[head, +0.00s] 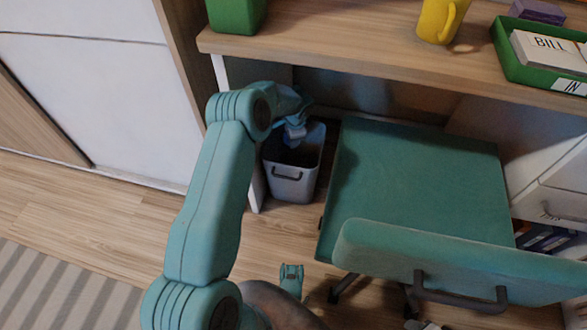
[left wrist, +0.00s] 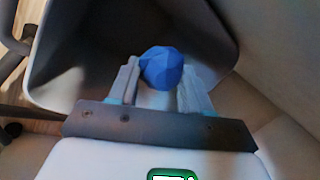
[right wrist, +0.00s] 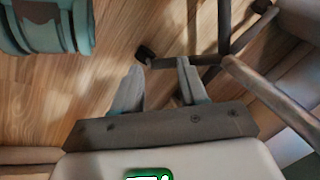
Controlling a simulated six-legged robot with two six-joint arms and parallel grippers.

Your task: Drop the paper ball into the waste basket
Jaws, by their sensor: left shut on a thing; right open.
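The paper ball (left wrist: 161,67) is blue and faceted. My left gripper (left wrist: 160,82) is shut on it, with one finger on each side. In the left wrist view the dark inside of the waste basket (left wrist: 90,75) lies beyond the ball. In the head view the light grey waste basket (head: 290,186) stands upright on the floor under the desk. My left gripper (head: 294,132) is at its upper opening there, and the ball is hard to make out. My right gripper (right wrist: 158,80) is open and empty above the floor; it also shows low in the head view (head: 291,268).
A teal chair (head: 415,185) stands right of the basket, its legs (right wrist: 225,40) close beyond my right gripper. The desk top (head: 380,60) overhangs the basket and holds a green container (head: 236,14), yellow mug (head: 440,20) and green tray (head: 540,72).

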